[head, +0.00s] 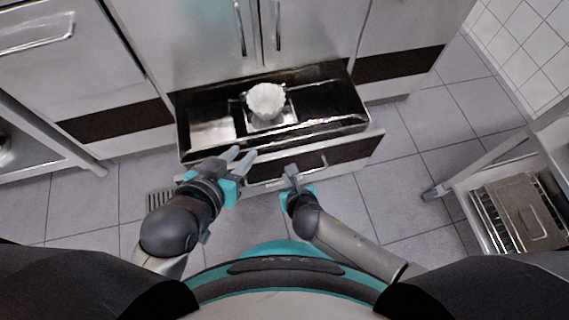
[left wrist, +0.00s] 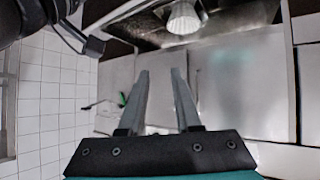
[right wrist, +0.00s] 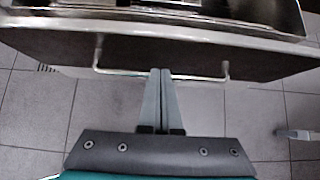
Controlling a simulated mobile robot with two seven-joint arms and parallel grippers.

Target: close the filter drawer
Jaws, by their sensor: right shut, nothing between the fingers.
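The filter drawer (head: 352,150) is pulled out below a steel cabinet. Its dark front with a bar handle (right wrist: 120,72) faces me. A white fluted filter (head: 266,100) sits inside it in a metal holder; it also shows in the left wrist view (left wrist: 183,17). My left gripper (head: 243,160) is open and empty, near the left part of the drawer's front edge. My right gripper (head: 291,171) is shut and empty, with its fingertips at the middle of the handle. I cannot tell whether they touch it.
Steel cabinet doors (head: 305,35) rise behind the drawer. Another steel cabinet (head: 70,60) stands at the left. A metal rack with a tray (head: 520,215) stands at the right. The tiled floor (head: 400,180) between the drawer and the rack is clear.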

